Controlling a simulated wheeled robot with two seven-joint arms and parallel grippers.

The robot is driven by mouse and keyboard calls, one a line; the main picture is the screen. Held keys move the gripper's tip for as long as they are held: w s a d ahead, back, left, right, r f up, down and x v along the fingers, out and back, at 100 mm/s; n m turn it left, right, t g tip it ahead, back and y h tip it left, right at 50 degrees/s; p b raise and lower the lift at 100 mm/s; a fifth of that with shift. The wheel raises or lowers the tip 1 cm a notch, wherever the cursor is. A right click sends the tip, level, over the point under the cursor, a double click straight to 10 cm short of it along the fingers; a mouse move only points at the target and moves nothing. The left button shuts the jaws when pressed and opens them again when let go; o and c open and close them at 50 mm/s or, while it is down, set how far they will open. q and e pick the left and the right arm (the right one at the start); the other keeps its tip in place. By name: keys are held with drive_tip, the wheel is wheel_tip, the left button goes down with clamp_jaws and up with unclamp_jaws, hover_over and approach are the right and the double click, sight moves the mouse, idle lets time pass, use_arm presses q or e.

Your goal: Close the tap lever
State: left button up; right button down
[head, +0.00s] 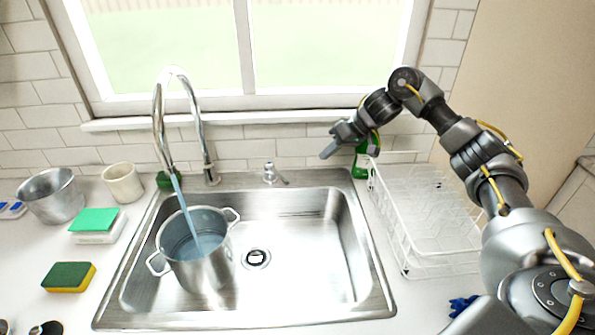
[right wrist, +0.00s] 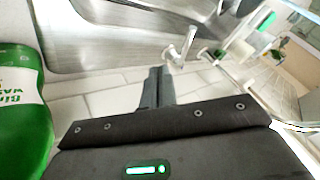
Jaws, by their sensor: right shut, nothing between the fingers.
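The tap lever (head: 270,173) is a small chrome handle on the sink's back rim, right of the tall curved faucet (head: 200,125). Blue water (head: 184,205) runs from the spout into a steel pot (head: 203,262) in the sink. My right gripper (head: 328,151) is shut and empty, above and to the right of the lever, apart from it. In the right wrist view its closed fingers (right wrist: 157,88) point toward a chrome handle (right wrist: 181,46) that looks like the lever. My left gripper is out of view.
A green bottle (head: 361,160) stands behind my right gripper and fills the left of the right wrist view (right wrist: 22,105). A white dish rack (head: 425,262) is right of the sink. Sponges (head: 68,277), a cup (head: 122,183) and a metal bowl (head: 52,197) sit at left.

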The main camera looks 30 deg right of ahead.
sight(277, 173)
drive_tip(key=w+a+f+p, duration=0.2)
drive_tip(key=w+a+f, duration=0.1)
drive_tip(key=a+f, duration=0.3)
drive_tip(key=shift+w+a+f, duration=0.25)
drive_tip(key=shift+a+f, duration=0.05)
drive_tip(key=shift+a, duration=1.1)
